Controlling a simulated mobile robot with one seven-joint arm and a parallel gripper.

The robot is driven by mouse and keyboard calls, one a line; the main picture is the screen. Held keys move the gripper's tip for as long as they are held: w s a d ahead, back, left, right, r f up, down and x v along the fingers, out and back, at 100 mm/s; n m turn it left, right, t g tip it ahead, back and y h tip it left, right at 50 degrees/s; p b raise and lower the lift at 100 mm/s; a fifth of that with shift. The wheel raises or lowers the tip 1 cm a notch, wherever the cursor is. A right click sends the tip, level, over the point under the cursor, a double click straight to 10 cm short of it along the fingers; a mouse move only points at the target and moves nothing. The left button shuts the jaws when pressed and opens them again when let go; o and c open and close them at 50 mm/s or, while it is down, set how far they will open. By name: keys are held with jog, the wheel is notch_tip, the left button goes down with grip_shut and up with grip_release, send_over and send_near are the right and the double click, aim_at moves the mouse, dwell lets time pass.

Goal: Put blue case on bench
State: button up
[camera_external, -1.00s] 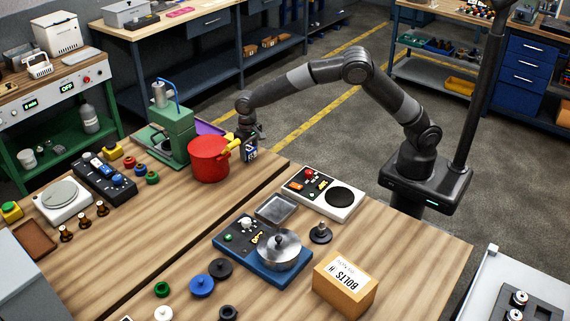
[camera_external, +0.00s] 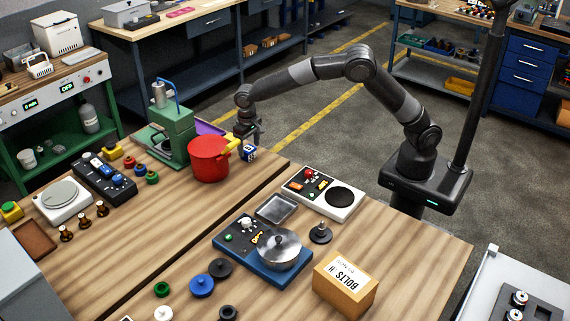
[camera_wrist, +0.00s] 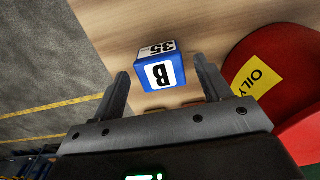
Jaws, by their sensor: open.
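The blue case (camera_external: 249,153) is a small blue cube with white labels. It rests on the wooden bench (camera_external: 330,252) near the far edge, just right of the red pot. In the wrist view the blue case (camera_wrist: 159,70) shows a "B" and a "35" label. My gripper (camera_external: 252,134) is above and behind it in the external view. In the wrist view my gripper (camera_wrist: 163,80) has its fingers spread apart, with the case beyond and between the fingertips. Nothing is held.
The red pot (camera_external: 209,160) with a yellow "OILY" label (camera_wrist: 258,79) stands close beside the case. A green press (camera_external: 172,130) stands left of the pot. A white panel unit (camera_external: 323,193) is to the right. Bare bench lies in front of the case.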

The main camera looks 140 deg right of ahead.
aim_at(249, 148)
notch_tip(249, 148, up, 10)
jog(key=f, duration=0.1)
jog(key=a+r+n+t, duration=0.1)
jog(key=a+r+n, duration=0.4)
jog(key=a, duration=1)
jog(key=a+r+n+t, duration=0.25)
jog(key=a+r, duration=0.55)
jog(key=a, duration=0.7)
jog(key=s+a+f+n+t, duration=0.1)
jog(key=s+a+f+n, duration=0.1)
jog(key=s+a+n, duration=0.3)
jog(key=s+a+f+n+t, duration=0.1)
jog(key=s+a+n, duration=0.4)
jog(key=s+a, duration=0.6)
jog(key=shift+s+a+f, duration=0.25)
jog(key=shift+a+f, duration=0.45)
jog(key=shift+a, duration=2.35)
jog(key=shift+n, duration=0.25)
